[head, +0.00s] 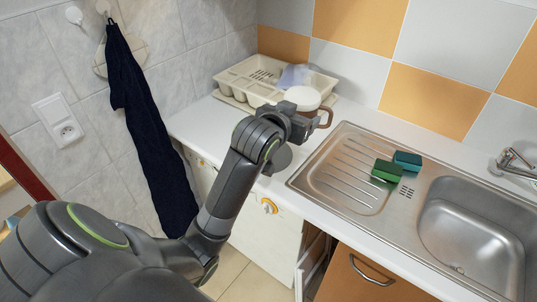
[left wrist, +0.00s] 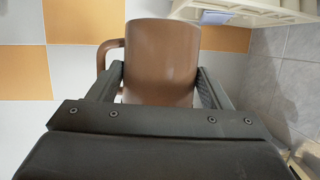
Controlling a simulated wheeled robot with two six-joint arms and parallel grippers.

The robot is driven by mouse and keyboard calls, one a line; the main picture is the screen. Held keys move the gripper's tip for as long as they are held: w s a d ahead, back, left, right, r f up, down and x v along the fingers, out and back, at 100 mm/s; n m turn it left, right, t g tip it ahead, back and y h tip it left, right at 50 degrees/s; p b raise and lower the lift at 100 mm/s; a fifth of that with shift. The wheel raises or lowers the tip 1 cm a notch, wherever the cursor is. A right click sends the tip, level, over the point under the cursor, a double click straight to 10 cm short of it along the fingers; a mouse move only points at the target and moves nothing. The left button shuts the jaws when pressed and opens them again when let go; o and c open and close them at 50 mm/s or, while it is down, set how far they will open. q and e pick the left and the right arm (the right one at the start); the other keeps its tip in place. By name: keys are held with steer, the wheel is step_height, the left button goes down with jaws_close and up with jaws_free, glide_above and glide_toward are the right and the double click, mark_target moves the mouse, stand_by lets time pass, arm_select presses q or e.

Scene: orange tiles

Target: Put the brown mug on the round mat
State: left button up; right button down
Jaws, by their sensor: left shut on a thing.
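The brown mug (head: 303,98) is held by my left gripper (head: 297,121) above the counter, in front of the dish rack. Its pale inside and its brown handle, pointing right, show in the head view. In the left wrist view the mug (left wrist: 163,62) fills the space between the two fingers (left wrist: 160,92), with its handle on the left. The gripper is shut on its body. My right gripper is out of view.
A cream dish rack (head: 262,80) stands at the back left of the counter. A steel sink (head: 470,228) with a ribbed drainer is to the right, with a green sponge (head: 386,171) and a teal sponge (head: 407,160). A dark towel (head: 150,135) hangs on the left wall.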

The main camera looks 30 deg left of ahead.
arm_select(q)
steer(key=w+a+f+n+y+b, duration=0.1)
steer(key=w+a+f, duration=0.3)
steer(key=a+f, duration=0.6)
steer(key=f, duration=0.2)
steer(key=a+f, duration=0.1)
steer(key=f, duration=0.2)
steer(key=a+f, duration=0.1)
steer(key=f, duration=0.1)
steer(key=shift+f, duration=0.35)
steer(key=o, duration=1.4)
steer(key=shift+f, duration=0.2)
steer(key=shift+s+r, duration=0.1)
steer(key=shift+r, duration=0.05)
steer(key=v, duration=1.2)
steer(key=shift+r, duration=0.15)
steer(key=shift+a, duration=0.1)
